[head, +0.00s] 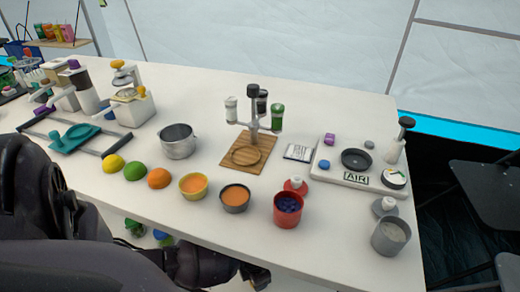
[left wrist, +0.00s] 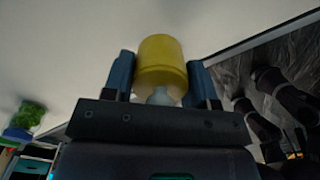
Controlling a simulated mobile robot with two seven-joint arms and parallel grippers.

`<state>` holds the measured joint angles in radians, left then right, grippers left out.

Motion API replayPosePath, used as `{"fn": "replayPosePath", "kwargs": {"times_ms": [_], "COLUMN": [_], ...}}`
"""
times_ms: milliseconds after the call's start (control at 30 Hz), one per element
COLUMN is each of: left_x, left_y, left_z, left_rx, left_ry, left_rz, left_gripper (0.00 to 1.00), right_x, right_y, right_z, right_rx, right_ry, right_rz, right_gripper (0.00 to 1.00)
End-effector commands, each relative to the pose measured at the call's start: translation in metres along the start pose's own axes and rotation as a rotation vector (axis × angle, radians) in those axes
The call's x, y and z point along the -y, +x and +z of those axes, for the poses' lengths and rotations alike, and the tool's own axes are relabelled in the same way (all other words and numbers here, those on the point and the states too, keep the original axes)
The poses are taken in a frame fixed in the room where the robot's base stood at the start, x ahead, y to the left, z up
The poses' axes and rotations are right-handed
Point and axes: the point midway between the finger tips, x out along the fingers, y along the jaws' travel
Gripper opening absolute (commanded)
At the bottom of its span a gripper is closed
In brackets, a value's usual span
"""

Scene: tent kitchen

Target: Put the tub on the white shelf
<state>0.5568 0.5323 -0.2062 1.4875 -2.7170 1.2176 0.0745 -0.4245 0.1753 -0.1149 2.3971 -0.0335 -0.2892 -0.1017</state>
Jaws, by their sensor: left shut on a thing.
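In the left wrist view a yellow tub (left wrist: 161,62) sits between the two fingers of my left gripper (left wrist: 161,80). The gripper is shut on it. A pale rounded part shows at the tub's near end. In the head view my dark left arm comes in from the lower left and runs below the table's front edge; the tub itself does not show there. A broad white surface fills much of the left wrist view, but I cannot tell whether it is the white shelf. My right gripper is not in view.
The white table (head: 320,248) carries a metal pot (head: 178,141), a yellow bowl (head: 193,187), a dark bowl (head: 235,198), a red cup (head: 288,209) and a grey cup (head: 390,236) near its front. Green items (head: 135,228) show below the edge. Dark chairs (head: 485,195) stand at right.

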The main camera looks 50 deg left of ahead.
Motion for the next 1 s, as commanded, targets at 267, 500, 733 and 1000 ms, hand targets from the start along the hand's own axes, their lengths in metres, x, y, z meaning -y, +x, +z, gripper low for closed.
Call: {"fn": "replayPosePath", "kwargs": {"times_ms": [267, 500, 733, 1000], "left_x": [0.001, 0.000, 0.000, 0.000], "left_y": [0.033, 0.030, 0.035, 0.034], "left_z": [-0.002, 0.001, 0.001, 0.001], "left_rx": [-0.004, 0.003, 0.001, 0.002], "left_ry": [0.000, 0.000, 0.001, 0.000], "left_rz": [-0.001, 0.001, 0.000, 0.000], "left_gripper": [0.37, 0.37, 0.55, 0.78], "right_x": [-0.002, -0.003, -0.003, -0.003], "right_y": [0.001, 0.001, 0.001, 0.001], "right_z": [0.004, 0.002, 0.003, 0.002], "right_rx": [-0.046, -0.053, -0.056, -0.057], "right_ry": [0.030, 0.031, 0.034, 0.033], "right_rz": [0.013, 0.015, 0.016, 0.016], "right_gripper": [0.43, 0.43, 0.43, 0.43]}}
